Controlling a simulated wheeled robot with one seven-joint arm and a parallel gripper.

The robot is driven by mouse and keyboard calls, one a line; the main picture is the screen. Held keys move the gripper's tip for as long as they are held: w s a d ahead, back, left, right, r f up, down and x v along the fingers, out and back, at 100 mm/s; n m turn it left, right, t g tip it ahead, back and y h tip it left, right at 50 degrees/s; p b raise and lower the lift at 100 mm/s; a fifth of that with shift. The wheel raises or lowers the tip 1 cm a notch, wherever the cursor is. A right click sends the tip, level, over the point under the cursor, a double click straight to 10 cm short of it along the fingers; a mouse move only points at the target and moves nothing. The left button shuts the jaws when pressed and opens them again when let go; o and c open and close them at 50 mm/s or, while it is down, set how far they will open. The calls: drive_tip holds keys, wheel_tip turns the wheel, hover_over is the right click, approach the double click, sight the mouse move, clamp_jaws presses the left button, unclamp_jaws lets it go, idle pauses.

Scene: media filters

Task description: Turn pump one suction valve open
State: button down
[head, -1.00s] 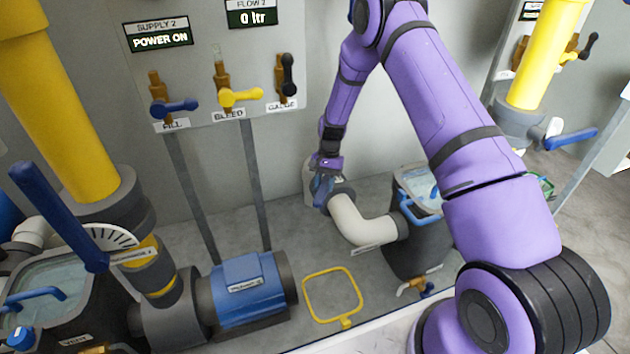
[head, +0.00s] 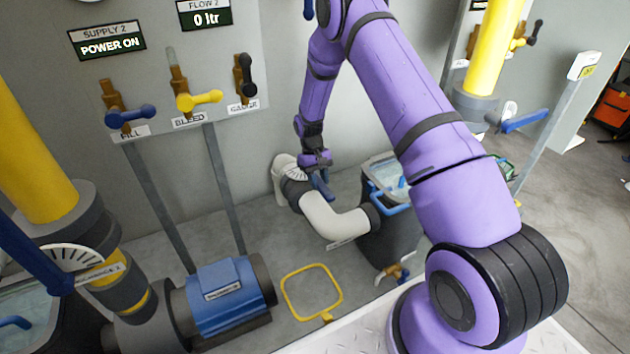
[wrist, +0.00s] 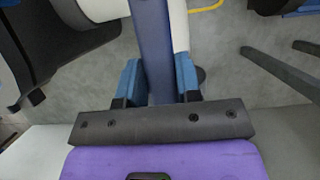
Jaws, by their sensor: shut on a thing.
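My gripper (head: 318,176) is at the back of the skid, low by the grey wall. It is shut on a dark blue valve handle (wrist: 152,40), which runs between the two blue fingers in the wrist view. In the head view the handle (head: 324,188) shows only in part below the gripper. The valve body (head: 297,190) is a dark collar on a white pipe. A white fan-shaped dial (head: 287,166) sits on its left. The handle lies to the right of the dial. The valve's label is not readable.
The white elbow pipe (head: 335,217) runs right to a dark water tank (head: 397,235) with a blue handle. A blue pump motor (head: 228,297) and a yellow square frame (head: 311,292) are in front. A panel with three small valves (head: 180,60) is at the left.

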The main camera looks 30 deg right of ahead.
drive_tip(key=shift+d, duration=0.15)
drive_tip(key=c, duration=0.8)
unclamp_jaws()
drive_tip(key=shift+w+r, duration=0.1)
drive_tip(key=v, duration=1)
drive_tip(key=shift+r, duration=0.3)
